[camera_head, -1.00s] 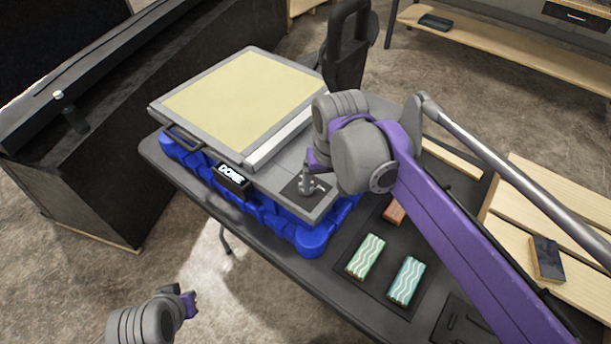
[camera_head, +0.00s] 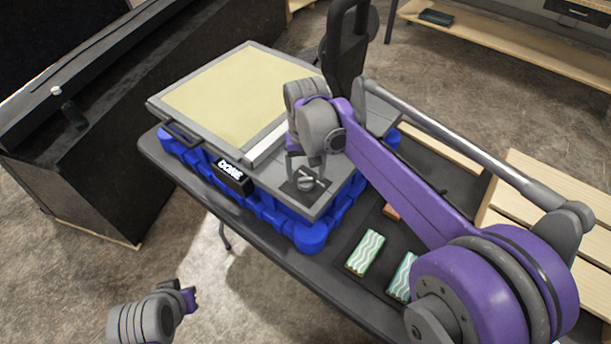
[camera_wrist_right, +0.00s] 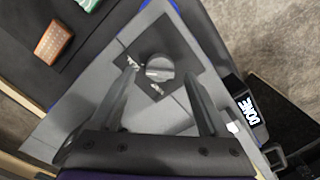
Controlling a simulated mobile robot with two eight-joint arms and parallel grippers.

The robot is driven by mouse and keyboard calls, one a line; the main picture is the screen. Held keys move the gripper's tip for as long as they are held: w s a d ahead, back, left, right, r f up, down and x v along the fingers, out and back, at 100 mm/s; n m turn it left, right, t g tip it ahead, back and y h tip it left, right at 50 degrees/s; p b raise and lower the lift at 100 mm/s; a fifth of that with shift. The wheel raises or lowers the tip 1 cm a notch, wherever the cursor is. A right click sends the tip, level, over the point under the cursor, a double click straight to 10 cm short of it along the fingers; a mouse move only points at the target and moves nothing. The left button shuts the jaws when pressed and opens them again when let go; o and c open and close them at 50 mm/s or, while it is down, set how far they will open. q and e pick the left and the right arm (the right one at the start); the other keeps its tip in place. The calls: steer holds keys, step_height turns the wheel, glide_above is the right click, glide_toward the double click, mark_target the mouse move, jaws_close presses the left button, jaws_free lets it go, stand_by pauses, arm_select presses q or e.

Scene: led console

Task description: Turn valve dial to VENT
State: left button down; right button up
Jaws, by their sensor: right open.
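The round grey valve dial (camera_head: 304,184) sits on a dark square plate at the near right corner of the grey console (camera_head: 325,196). In the right wrist view the dial (camera_wrist_right: 160,68) lies between the fingertips, with small white markings around it that are too small to read. My right gripper (camera_head: 306,164) is open, with its fingers on either side of the dial; I cannot tell whether they touch it. It also shows in the right wrist view (camera_wrist_right: 160,72). My left gripper (camera_head: 190,300) is at the lower left, away from the console; its opening is unclear.
The console has a pale yellow panel (camera_head: 225,95) and a small DONE display (camera_wrist_right: 251,110), and rests on a blue base (camera_head: 310,238). Striped blocks (camera_head: 366,252) and a brown block (camera_wrist_right: 54,40) lie on the dark table to the right. Wooden boards (camera_head: 540,200) lie beyond.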

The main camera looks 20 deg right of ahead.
steer(key=shift+f, duration=0.85)
jaws_close()
